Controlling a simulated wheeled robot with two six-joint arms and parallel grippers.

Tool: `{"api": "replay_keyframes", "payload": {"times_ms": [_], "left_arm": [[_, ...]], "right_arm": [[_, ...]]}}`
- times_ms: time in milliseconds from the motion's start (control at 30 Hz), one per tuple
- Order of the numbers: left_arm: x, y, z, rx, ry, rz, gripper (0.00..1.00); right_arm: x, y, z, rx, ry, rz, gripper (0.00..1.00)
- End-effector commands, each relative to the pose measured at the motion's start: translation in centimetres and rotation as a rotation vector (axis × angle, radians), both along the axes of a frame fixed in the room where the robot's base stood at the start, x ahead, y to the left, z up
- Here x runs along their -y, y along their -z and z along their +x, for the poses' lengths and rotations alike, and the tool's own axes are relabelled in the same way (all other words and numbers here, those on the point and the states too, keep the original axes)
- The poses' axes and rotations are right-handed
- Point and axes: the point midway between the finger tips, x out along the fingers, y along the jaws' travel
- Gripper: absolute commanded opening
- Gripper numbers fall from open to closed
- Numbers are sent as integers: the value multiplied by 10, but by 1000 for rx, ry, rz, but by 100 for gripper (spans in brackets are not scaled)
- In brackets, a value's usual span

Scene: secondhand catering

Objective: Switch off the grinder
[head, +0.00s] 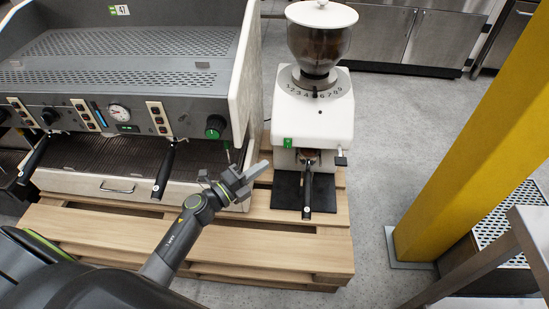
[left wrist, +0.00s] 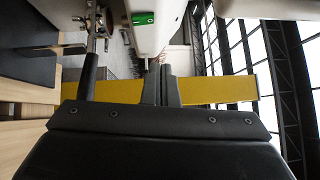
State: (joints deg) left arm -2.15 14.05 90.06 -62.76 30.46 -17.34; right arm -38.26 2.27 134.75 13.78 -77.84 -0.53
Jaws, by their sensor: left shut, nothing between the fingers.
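The white grinder (head: 325,112) stands on a wooden pallet, with a clear hopper (head: 318,45) of dark beans on top. A small green switch or marker (head: 287,142) sits low on its front left; its setting is too small to read. In the left wrist view the green part (left wrist: 143,18) shows on the white grinder body (left wrist: 158,38). A black-handled portafilter (head: 307,192) sits under the grinder spout. My left gripper (head: 257,170) is shut and empty, in front of and left of the grinder, below the green part. In the wrist view its fingertips (left wrist: 159,68) are together.
A grey espresso machine (head: 130,80) with portafilters stands left of the grinder on the pallet (head: 200,250). A yellow post (head: 485,140) rises at right. A metal-framed bench (head: 500,260) is at lower right. Grey floor is clear between grinder and post.

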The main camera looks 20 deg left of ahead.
Motion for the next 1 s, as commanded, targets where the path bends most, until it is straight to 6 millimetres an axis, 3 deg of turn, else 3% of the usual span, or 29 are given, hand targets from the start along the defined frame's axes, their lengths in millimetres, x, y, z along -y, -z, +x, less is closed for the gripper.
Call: {"api": "replay_keyframes", "payload": {"times_ms": [233, 867, 1000], "left_arm": [[-14, -3, -25, 0, 1, 1, 0], [-15, -3, -27, -1, -4, -6, 0], [-25, -7, -30, -25, -88, -85, 0]], "right_arm": [[1, 3, 0, -10, 3, -4, 0], [1, 3, 0, -7, 3, -5, 0], [1, 3, 0, -7, 3, -5, 0]]}}
